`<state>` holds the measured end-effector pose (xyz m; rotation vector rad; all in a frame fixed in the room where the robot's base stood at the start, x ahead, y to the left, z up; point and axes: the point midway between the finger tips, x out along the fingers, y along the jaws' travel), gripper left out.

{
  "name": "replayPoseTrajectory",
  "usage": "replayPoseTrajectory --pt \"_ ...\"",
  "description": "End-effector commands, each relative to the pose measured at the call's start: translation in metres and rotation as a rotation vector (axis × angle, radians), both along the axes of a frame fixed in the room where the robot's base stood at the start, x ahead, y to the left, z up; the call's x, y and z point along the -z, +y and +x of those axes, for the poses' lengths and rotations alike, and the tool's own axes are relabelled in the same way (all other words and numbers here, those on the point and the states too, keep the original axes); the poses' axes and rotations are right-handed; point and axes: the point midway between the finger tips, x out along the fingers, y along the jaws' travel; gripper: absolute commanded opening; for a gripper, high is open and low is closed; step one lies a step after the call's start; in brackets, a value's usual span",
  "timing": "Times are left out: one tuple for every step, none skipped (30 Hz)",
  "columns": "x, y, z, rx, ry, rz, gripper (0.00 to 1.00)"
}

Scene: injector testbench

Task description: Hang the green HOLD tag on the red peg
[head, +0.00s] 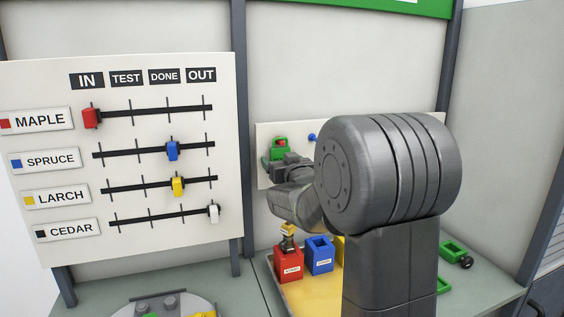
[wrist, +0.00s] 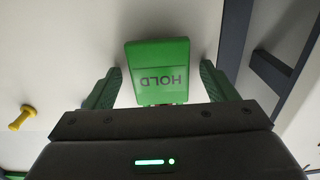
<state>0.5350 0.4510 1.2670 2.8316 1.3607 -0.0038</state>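The green HOLD tag (head: 277,152) is up against the white panel in the head view, with red showing at its upper part, where the red peg (head: 281,142) is. In the wrist view the tag (wrist: 157,70) appears upside down, with a little red at its lower edge. The tag appears to hang on the red peg; the hole itself is hidden. My gripper (wrist: 162,85) is open around the tag, with a gap between each green finger and the tag's sides. In the head view my gripper (head: 283,163) is at the panel, just below and in front of the tag.
A blue peg (head: 312,137) is right of the tag; a yellow peg (wrist: 22,117) shows in the wrist view. A dark post (head: 240,130) stands left of the peg panel. Below are a red bin (head: 288,266) and a blue bin (head: 319,256). A slider board (head: 60,90) is at left.

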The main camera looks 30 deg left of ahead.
Motion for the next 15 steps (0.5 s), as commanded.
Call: replayPoseTrajectory --pt "-0.001 0.0 0.0 0.0 -0.001 0.001 0.79" --pt "-0.001 0.0 0.0 0.0 -0.001 0.001 0.79" --pt "-0.001 0.0 0.0 0.0 -0.001 0.001 0.79" --pt "-0.001 0.0 0.0 0.0 -0.001 0.002 0.79" --pt "-0.001 -0.001 0.0 0.0 -0.001 0.002 0.79" --pt "-0.001 -0.002 -0.001 0.0 -0.001 0.002 0.79" --pt "-0.001 -0.003 -0.002 0.0 -0.002 0.002 0.79" --pt "-0.001 -0.004 -0.003 0.0 -0.001 0.002 0.79" --pt "0.0 -0.007 -0.006 0.0 -0.002 0.001 0.79" --pt "0.0 -0.01 -0.008 0.0 -0.003 0.002 0.79" --pt "0.0 -0.013 -0.01 0.0 -0.003 0.002 0.79" --pt "0.0 -0.017 -0.014 0.0 -0.003 0.002 0.79" --pt "0.001 -0.021 -0.017 0.0 -0.003 0.002 0.79" --pt "0.0 -0.025 -0.02 0.0 -0.005 0.003 0.79" --pt "0.001 -0.031 -0.025 0.0 -0.004 0.002 0.79"
